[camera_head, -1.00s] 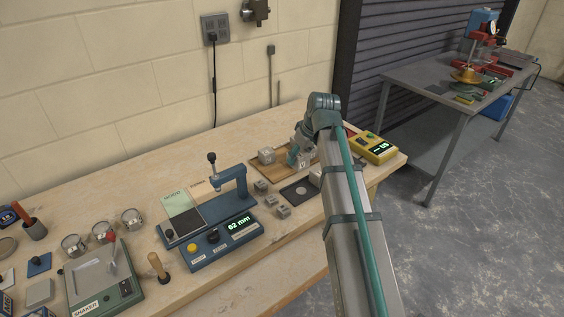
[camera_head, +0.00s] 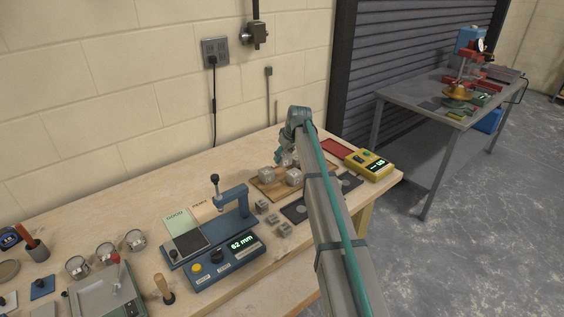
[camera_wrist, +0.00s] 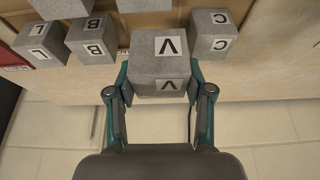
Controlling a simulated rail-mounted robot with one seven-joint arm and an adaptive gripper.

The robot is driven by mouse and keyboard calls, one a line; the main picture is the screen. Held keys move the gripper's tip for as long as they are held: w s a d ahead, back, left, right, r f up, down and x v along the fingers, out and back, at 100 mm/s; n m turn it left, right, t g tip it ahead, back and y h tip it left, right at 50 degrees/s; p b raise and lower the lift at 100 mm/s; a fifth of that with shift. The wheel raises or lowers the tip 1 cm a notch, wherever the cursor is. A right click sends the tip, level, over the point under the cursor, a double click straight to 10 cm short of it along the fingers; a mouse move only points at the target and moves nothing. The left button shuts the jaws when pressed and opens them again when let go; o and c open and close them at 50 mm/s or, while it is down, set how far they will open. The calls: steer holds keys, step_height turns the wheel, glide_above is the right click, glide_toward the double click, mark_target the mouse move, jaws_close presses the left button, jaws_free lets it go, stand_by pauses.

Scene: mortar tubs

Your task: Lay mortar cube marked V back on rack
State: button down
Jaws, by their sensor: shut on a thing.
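In the wrist view my gripper (camera_wrist: 158,92) is shut on a grey cube marked V (camera_wrist: 157,45), with one teal finger on each side. The V shows on two faces. Cube B (camera_wrist: 92,38) and cube L (camera_wrist: 38,44) are to its left, cube C (camera_wrist: 212,33) to its right. V looks nearer the camera than these; I cannot tell whether it touches anything below. In the head view the wooden rack (camera_head: 263,190) lies at the back of the bench with grey cubes on it.
A blue gauge reading 62 mm (camera_head: 226,253) stands left of the rack, with several small grey blocks (camera_head: 262,206) between. Dark mats, a yellow meter (camera_head: 369,165) and a red tray (camera_head: 336,147) lie to the right. The wall is close behind.

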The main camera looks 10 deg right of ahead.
mark_target(287, 153)
steer(key=shift+w+f+p, duration=0.4)
steer(key=shift+w+f, duration=0.95)
steer(key=shift+f, duration=0.1)
step_height(287, 153, down, 3)
steer(key=shift+r+p, duration=0.1)
steer(key=shift+p, duration=0.75)
steer(key=shift+f, duration=0.35)
steer(key=shift+f, duration=0.15)
steer(key=shift+c, duration=2.2)
jaws_free()
steer(key=shift+r, duration=0.3)
steer(key=b+v, duration=0.3)
steer(key=v, duration=0.8)
steer(key=shift+s+r, duration=0.2)
steer(key=shift+r, duration=0.15)
